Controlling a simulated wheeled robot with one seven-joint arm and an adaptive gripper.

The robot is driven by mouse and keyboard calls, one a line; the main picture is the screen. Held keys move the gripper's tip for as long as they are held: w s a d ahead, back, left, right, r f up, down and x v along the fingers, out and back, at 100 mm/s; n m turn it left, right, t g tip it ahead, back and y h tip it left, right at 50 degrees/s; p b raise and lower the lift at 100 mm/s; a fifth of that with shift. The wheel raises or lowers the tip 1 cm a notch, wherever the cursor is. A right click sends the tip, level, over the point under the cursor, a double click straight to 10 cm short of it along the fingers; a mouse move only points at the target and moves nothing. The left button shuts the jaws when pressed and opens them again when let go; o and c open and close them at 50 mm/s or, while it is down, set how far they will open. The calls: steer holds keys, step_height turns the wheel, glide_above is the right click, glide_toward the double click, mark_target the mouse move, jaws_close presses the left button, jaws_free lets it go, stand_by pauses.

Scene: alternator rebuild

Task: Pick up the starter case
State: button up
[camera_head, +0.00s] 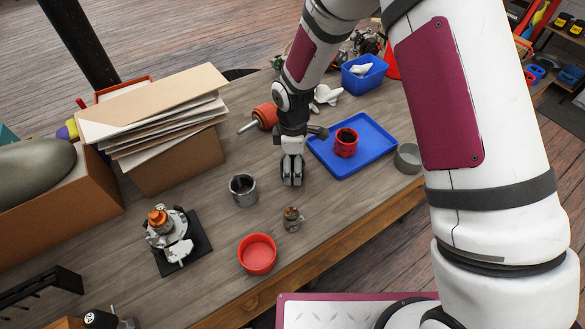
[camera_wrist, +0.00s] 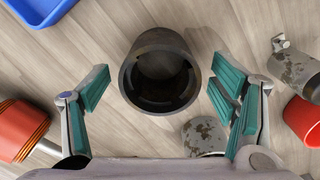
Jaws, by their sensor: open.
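A dark grey hollow cylinder, which I take for the starter case (camera_wrist: 160,45), stands on the wooden table with its round opening facing up at the wrist camera. My gripper (camera_wrist: 165,88) is open above it. One finger is on each side of the case, with a visible gap on both sides and nothing held. In the head view my gripper (camera_head: 292,180) points down at the middle of the table. There I cannot tell the case apart from the dark fingers.
A worn grey cup (camera_head: 243,190), a small motor part (camera_head: 291,219) and a red bowl (camera_head: 257,254) stand nearby. A blue tray (camera_head: 372,130) lies to the right with a red cup (camera_head: 346,143). An orange part (camera_head: 265,115) lies behind. Papers (camera_head: 150,118) top a box at left.

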steer(key=shift+f, duration=0.9)
jaws_close()
steer(key=shift+r, duration=0.1)
